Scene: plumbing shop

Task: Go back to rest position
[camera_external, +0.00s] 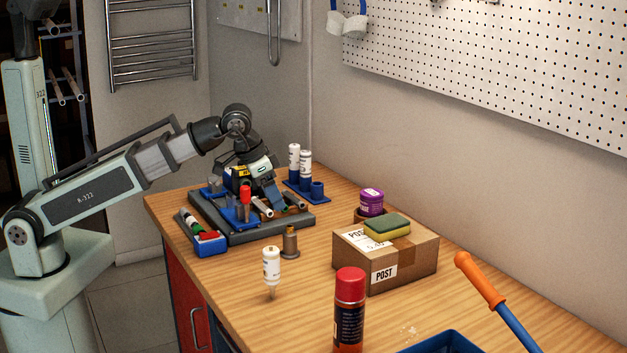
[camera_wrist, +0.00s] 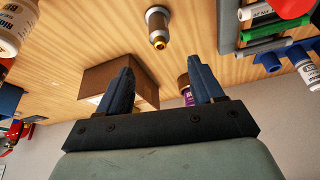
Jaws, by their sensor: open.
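My gripper (camera_external: 272,198) is over the dark grey tray (camera_external: 236,238) at the back left of the wooden bench (camera_external: 225,285). In the wrist view my gripper (camera_wrist: 160,66) has its two dark blue fingers wide apart, with nothing held between them. The fingers partly cover the cardboard box (camera_wrist: 142,82) and the purple tub (camera_wrist: 188,96) behind them. In the external view it is hard to tell how close the fingertips are to the tray's contents.
The cardboard box (camera_external: 404,262) bears a sponge (camera_external: 387,226); the purple tub (camera_external: 371,203) is behind it. A metal fitting (camera_external: 290,243), a white bottle (camera_external: 271,266) and a red-capped can (camera_external: 349,312) stand in front. White bottles (camera_external: 305,165) stand in a blue rack behind the tray.

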